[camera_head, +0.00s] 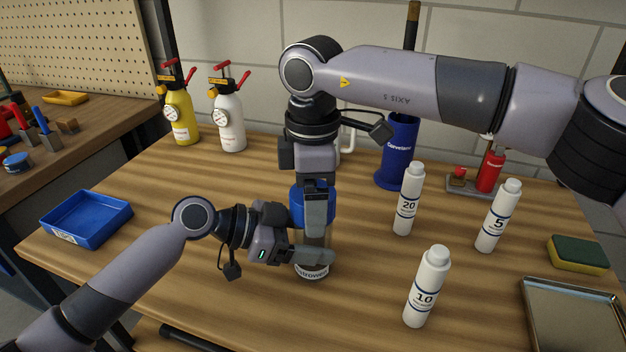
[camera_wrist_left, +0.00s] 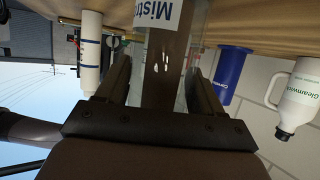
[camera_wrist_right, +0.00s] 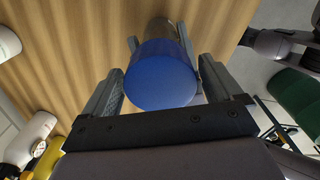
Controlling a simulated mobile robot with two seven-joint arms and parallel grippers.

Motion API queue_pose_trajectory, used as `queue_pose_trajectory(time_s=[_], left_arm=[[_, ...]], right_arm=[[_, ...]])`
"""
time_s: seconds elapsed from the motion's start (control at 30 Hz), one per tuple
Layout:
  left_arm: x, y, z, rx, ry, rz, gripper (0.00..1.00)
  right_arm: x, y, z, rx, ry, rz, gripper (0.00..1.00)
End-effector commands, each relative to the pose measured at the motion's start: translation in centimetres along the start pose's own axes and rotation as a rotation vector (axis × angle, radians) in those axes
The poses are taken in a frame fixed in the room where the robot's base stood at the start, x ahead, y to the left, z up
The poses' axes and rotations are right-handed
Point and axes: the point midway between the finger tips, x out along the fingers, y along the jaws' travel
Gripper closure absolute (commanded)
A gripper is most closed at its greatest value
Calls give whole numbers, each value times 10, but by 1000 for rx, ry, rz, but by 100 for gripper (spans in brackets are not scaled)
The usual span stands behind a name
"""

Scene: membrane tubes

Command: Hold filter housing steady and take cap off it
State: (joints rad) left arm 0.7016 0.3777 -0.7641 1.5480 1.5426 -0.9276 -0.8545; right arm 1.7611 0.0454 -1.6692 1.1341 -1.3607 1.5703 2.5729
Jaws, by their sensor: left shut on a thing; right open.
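The filter housing (camera_head: 312,272) is a clear, brownish upright cylinder with a white label near its base, standing on the wooden table. My left gripper (camera_head: 310,256) is shut on its lower body from the side; the left wrist view shows the housing (camera_wrist_left: 165,60) between the fingers. The blue cap (camera_head: 297,206) sits on top of the housing. My right gripper (camera_head: 318,205) points down from above, open, with a finger on each side of the cap; the right wrist view shows the cap's round top (camera_wrist_right: 160,78) between them. Whether the fingers touch the cap, I cannot tell.
White bottles marked 20 (camera_head: 408,200), 5 (camera_head: 497,218) and 10 (camera_head: 426,288) stand to the right. A blue cylinder (camera_head: 397,155) is behind, a blue tray (camera_head: 87,220) at left, a metal tray (camera_head: 572,318) and sponge (camera_head: 578,255) at right. The table's front left is clear.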

Motion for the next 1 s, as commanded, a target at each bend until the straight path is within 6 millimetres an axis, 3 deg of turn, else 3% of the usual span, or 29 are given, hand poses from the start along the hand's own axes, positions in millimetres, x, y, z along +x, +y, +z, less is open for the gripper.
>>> queue_pose_trajectory(time_s=[0.27, 0.4, 0.43, 0.67, 1.0], left_arm=[[0, 0, 0, 0, 1, -1, 100], [0, 0, 0, 0, 1, -1, 100], [0, 0, 0, 0, 1, -1, 100], [0, 0, 0, 1, 1, -1, 100], [0, 0, 0, 1, 1, 0, 100]], right_arm=[[2, 0, 0, 0, 0, 0, 11], [2, 0, 0, 0, -1, 0, 56], [1, 0, 0, 0, -1, 0, 63], [1, 0, 0, -84, 0, -1, 63], [1, 0, 0, -614, 1, 0, 63]])
